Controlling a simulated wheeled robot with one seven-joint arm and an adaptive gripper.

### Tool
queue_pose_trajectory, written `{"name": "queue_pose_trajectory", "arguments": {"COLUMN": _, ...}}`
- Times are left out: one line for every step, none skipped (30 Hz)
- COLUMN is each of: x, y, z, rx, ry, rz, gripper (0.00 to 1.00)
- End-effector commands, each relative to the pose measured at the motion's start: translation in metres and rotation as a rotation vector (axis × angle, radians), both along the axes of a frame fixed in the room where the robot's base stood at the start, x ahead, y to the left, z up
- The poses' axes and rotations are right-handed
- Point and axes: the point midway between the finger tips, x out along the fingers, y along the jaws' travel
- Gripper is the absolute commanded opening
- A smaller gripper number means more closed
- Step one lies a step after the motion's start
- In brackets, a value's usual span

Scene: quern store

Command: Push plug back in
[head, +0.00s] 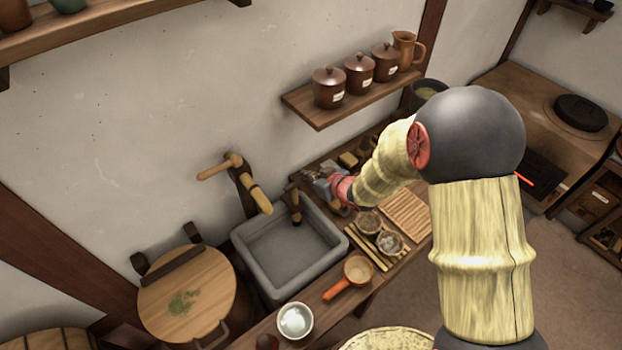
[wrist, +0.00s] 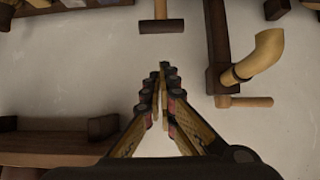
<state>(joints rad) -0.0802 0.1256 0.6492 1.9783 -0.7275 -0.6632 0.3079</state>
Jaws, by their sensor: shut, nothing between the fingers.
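My gripper (head: 327,184) reaches toward the wall just right of the stone sink. In the wrist view my gripper (wrist: 163,72) is shut, its fingers together with nothing between them. A dark wooden T-shaped piece (head: 294,206) stands at the sink's back edge, left of my gripper. It appears to be the T-shaped piece (wrist: 161,24) ahead of my fingertips in the wrist view, apart from them. I cannot tell whether it is the plug. A bamboo spout (head: 260,200) with a wooden cross handle (head: 220,167) sits on the wall over the sink; the spout (wrist: 262,54) is right of my fingers.
The grey sink (head: 302,287) looks empty. Right of it the counter holds small bowls (head: 388,243), sticks and a slatted board (head: 407,214). An orange-handled ladle (head: 350,278) lies in front. A shelf (head: 318,112) with lidded jars juts out above my gripper.

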Motion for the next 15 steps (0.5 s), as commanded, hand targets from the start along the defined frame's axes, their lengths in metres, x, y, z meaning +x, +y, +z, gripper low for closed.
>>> {"name": "queue_pose_trajectory", "arguments": {"x": 0.007, "y": 0.006, "z": -0.008, "rx": -0.001, "ry": 0.002, "rz": 0.002, "gripper": 0.0}}
{"name": "queue_pose_trajectory", "arguments": {"x": 0.011, "y": 0.008, "z": -0.012, "rx": 0.0, "ry": 0.002, "rz": 0.002, "gripper": 0.0}}
{"name": "queue_pose_trajectory", "arguments": {"x": 0.016, "y": 0.012, "z": -0.016, "rx": 0.0, "ry": 0.002, "rz": 0.002, "gripper": 0.0}}
{"name": "queue_pose_trajectory", "arguments": {"x": 0.02, "y": 0.015, "z": -0.019, "rx": -0.001, "ry": 0.002, "rz": 0.002, "gripper": 0.0}}
{"name": "queue_pose_trajectory", "arguments": {"x": 0.024, "y": 0.018, "z": -0.023, "rx": -0.001, "ry": 0.003, "rz": 0.002, "gripper": 0.0}}
{"name": "queue_pose_trajectory", "arguments": {"x": 0.03, "y": 0.021, "z": -0.027, "rx": -0.001, "ry": 0.002, "rz": 0.001, "gripper": 0.0}}
{"name": "queue_pose_trajectory", "arguments": {"x": 0.034, "y": 0.023, "z": -0.03, "rx": 0.0, "ry": 0.002, "rz": 0.0, "gripper": 0.0}}
{"name": "queue_pose_trajectory", "arguments": {"x": 0.037, "y": 0.026, "z": -0.033, "rx": 0.0, "ry": 0.002, "rz": 0.0, "gripper": 0.0}}
{"name": "queue_pose_trajectory", "arguments": {"x": 0.039, "y": 0.027, "z": -0.039, "rx": -0.001, "ry": 0.004, "rz": 0.0, "gripper": 0.0}}
{"name": "queue_pose_trajectory", "arguments": {"x": 0.039, "y": 0.027, "z": -0.045, "rx": -0.001, "ry": 0.005, "rz": 0.0, "gripper": 0.0}}
{"name": "queue_pose_trajectory", "arguments": {"x": 0.039, "y": 0.027, "z": -0.049, "rx": -0.001, "ry": 0.004, "rz": 0.0, "gripper": 0.0}}
{"name": "queue_pose_trajectory", "arguments": {"x": 0.04, "y": 0.028, "z": -0.053, "rx": 0.0, "ry": 0.003, "rz": -0.001, "gripper": 0.0}}
{"name": "queue_pose_trajectory", "arguments": {"x": 0.041, "y": 0.028, "z": -0.057, "rx": 0.0, "ry": 0.003, "rz": -0.001, "gripper": 0.0}}
{"name": "queue_pose_trajectory", "arguments": {"x": 0.042, "y": 0.028, "z": -0.059, "rx": 0.0, "ry": 0.002, "rz": -0.001, "gripper": 0.0}}
{"name": "queue_pose_trajectory", "arguments": {"x": 0.043, "y": 0.029, "z": -0.062, "rx": 0.0, "ry": 0.001, "rz": -0.001, "gripper": 0.0}}
